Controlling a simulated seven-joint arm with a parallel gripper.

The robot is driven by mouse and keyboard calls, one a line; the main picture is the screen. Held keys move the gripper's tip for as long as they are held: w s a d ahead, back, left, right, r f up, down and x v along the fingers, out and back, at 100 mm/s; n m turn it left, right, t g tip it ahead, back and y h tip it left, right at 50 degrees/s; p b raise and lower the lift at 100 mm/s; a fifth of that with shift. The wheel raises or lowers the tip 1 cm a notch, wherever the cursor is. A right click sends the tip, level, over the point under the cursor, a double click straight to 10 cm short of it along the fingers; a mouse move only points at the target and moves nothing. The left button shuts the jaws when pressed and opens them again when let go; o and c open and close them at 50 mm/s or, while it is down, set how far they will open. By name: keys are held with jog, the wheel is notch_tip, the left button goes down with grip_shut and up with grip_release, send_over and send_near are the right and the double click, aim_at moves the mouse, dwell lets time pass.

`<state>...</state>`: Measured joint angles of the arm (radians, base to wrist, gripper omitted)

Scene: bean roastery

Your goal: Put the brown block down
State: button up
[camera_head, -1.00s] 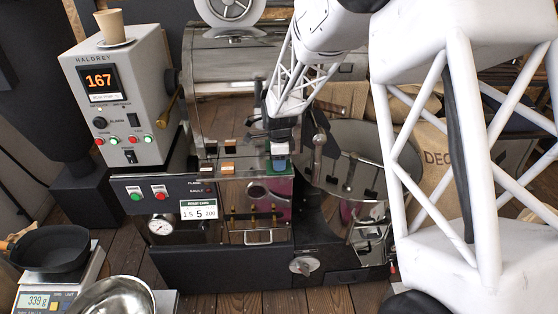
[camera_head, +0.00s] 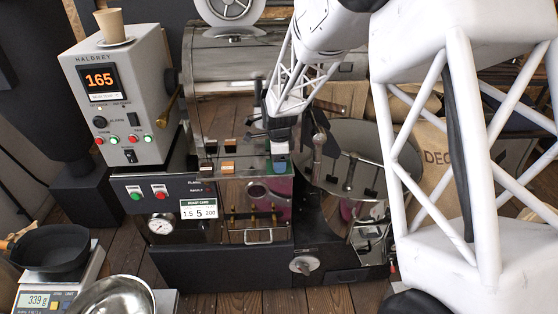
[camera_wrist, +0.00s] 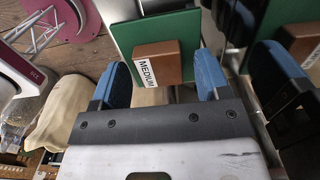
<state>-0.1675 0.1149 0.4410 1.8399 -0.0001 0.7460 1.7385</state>
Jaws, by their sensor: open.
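The brown block (camera_wrist: 158,64), with a white label reading MEDIUM, sits on a green pad (camera_wrist: 122,34) in the wrist view. My gripper (camera_wrist: 160,78) is open, with one blue fingertip on each side of the block. A gap shows between the block and the fingertips. In the head view my gripper (camera_head: 280,158) is over the right part of the roaster's front ledge, where the block is too small and covered to make out.
A dark block (camera_head: 207,168) and a lighter tan block (camera_head: 228,167) stand left of my gripper on the ledge. The shiny roaster face (camera_head: 240,135) behind gives reflections. The control box (camera_head: 120,100) with a cup on top is at left; the round cooling tray (camera_head: 350,150) is at right.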

notch_tip(320, 180, up, 12)
dwell(0.6)
jog(key=shift+r, duration=0.1)
dwell(0.7)
jog(key=s+d+r+n+t, duration=0.1)
jog(key=s+d+r+n, duration=0.35)
jog(key=s, duration=0.55)
jog(key=s+d+r+n, duration=0.35)
jog(key=s+r, duration=0.25)
jog(key=s, duration=0.3)
jog(key=s+d+n+t, duration=0.1)
jog(key=s+d+n, duration=0.3)
jog(key=s, duration=1.8)
jog(key=n, duration=0.5)
jog(key=shift+s+d+f+n+t, duration=0.2)
jog(key=shift+f+n+t, duration=0.1)
jog(key=shift+n, duration=0.1)
jog(key=shift+w, duration=0.1)
jog(key=shift+c, duration=0.3)
